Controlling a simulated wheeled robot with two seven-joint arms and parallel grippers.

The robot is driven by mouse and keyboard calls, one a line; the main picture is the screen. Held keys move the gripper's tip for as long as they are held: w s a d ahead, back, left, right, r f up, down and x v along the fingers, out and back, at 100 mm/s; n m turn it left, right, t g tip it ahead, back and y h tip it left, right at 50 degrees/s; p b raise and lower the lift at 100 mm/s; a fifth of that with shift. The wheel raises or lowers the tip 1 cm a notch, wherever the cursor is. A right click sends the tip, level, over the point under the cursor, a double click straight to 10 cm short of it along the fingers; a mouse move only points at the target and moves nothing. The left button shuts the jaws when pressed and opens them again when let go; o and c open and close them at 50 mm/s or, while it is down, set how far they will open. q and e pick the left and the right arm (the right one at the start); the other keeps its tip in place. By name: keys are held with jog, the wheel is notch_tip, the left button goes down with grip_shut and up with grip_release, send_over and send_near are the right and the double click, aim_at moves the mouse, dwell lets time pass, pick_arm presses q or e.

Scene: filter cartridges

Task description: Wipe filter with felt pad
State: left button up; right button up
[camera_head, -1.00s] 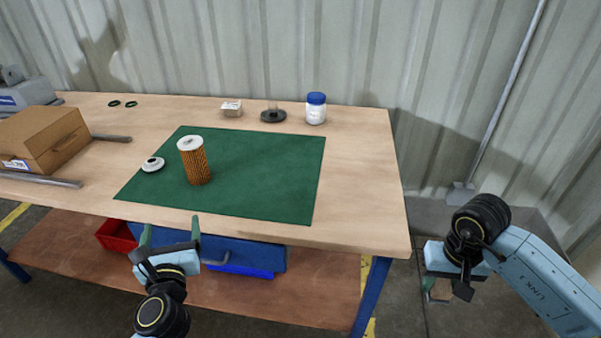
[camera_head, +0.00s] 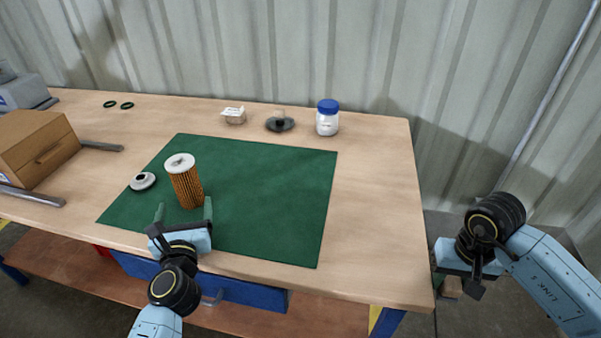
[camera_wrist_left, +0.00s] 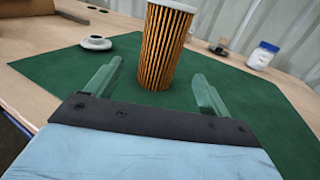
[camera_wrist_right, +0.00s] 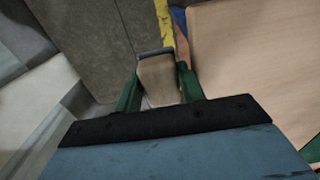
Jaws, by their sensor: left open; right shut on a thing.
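The filter (camera_head: 187,188) is an orange pleated cylinder with a white top cap, standing upright on the green mat (camera_head: 270,190).
A white and grey round cap (camera_head: 143,181) lies left of the filter. At the back stand a small pale block (camera_head: 233,116), a dark round dish (camera_head: 280,124) and a blue-lidded jar (camera_head: 327,118). A cardboard box (camera_head: 35,147) is at left. The mat's right side is clear.

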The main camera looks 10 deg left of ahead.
aim_at(188, 182)
pick_arm(q)
jog(key=b+x, duration=0.1)
jog(key=x, duration=0.8)
jog(key=shift+w+a, duration=0.15)
jog(key=shift+w, duration=0.2)
jog(key=c, duration=0.9)
jog(key=o, duration=0.9)
jog(key=shift+s, duration=0.1)
jog(key=v, duration=1.2)
